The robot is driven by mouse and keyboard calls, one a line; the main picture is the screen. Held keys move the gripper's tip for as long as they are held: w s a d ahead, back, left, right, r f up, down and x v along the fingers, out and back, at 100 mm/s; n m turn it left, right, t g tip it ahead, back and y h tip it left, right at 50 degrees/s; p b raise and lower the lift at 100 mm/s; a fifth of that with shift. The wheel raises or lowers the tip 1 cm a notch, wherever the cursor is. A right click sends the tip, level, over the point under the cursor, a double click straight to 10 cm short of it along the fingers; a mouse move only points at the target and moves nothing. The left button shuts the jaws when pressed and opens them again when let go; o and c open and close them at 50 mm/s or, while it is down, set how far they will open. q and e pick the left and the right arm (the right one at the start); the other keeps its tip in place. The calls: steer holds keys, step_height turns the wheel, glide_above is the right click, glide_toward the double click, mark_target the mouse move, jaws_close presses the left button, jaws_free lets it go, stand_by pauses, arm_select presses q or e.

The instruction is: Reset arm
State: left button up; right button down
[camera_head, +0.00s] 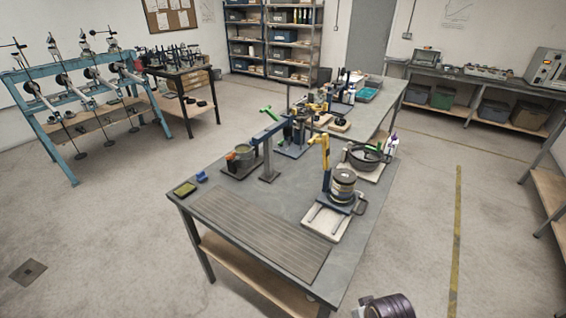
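On the near table, a blue lever arm with a green end (268,126) slants upward on a grey post. To its right stands a blue upright with a yellow top (326,165), beside a dark round cell (342,184) on a pale base. At the left, a teal frame (48,128) carries several lever arms with hanging rods and dark discs. I cannot tell which arm the task means. Neither gripper shows. A dark rounded piece at the bottom edge may be part of my arm.
The near table (215,178) has a ribbed grey mat (262,235) at its front, mostly bare. A dark ring-shaped pan (366,157) sits at its right. A second table (384,98) stands behind. Open floor (90,225) lies at the left, and a yellow line (456,230) runs at right.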

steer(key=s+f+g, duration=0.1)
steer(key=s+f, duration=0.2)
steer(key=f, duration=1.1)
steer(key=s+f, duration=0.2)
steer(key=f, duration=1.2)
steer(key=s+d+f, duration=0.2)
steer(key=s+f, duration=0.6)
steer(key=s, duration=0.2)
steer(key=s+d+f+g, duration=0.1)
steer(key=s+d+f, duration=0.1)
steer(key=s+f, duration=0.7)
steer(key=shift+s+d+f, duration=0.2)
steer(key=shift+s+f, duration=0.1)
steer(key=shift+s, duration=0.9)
